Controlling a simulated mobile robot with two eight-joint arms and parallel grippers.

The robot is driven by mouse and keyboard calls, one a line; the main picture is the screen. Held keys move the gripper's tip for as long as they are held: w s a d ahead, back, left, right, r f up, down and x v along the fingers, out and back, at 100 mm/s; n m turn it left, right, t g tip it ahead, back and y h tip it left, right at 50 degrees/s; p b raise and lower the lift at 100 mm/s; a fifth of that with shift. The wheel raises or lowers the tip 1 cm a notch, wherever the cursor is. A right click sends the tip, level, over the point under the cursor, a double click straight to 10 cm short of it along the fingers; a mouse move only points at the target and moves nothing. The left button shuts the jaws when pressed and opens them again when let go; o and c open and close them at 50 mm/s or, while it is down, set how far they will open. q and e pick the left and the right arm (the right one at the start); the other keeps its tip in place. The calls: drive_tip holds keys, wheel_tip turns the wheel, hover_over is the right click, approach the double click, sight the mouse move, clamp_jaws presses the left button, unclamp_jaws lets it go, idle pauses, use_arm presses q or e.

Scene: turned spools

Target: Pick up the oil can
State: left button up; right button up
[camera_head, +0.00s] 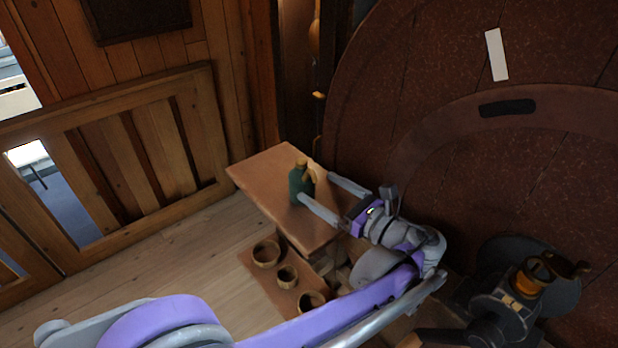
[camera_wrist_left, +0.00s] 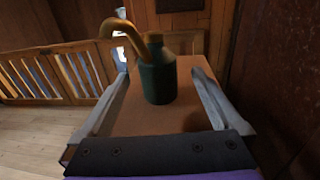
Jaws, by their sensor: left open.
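The oil can (camera_head: 301,184) is dark green with a brass-coloured cap and curved spout. It stands upright on a small wooden table (camera_head: 262,176). In the left wrist view the can (camera_wrist_left: 158,80) stands ahead, between the fingers, with its spout curving to the left. My left gripper (camera_head: 318,196) is open, with one finger on either side of the can. The fingers look apart from the can in the wrist view (camera_wrist_left: 155,95), and nothing is held. My right gripper is not in view.
Wooden bowls (camera_head: 267,253) sit on a lower shelf (camera_head: 285,298) below the table. A large round reddish-brown wooden wall (camera_head: 420,80) rises close behind and right of the table. A wooden railing (camera_head: 150,150) stands at the left. A dark machine part with a brass cup (camera_head: 531,279) is at lower right.

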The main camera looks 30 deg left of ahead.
sight(311, 184)
use_arm(q)
drive_tip(key=x, duration=0.4)
drive_tip(key=shift+s+r, duration=0.1)
drive_tip(key=shift+s, duration=0.25)
drive_tip(key=shift+w+a, duration=0.15)
drive_tip(key=shift+a, duration=0.1)
drive_tip(key=x, duration=0.5)
drive_tip(key=shift+a+p, duration=0.1)
drive_tip(key=shift+p, duration=0.25)
drive_tip(key=shift+c, duration=0.2)
drive_tip(key=c, duration=1.3)
wheel_tip(311, 184, up, 10)
drive_tip(key=shift+r+p, duration=0.1)
drive_tip(key=shift+p, duration=0.35)
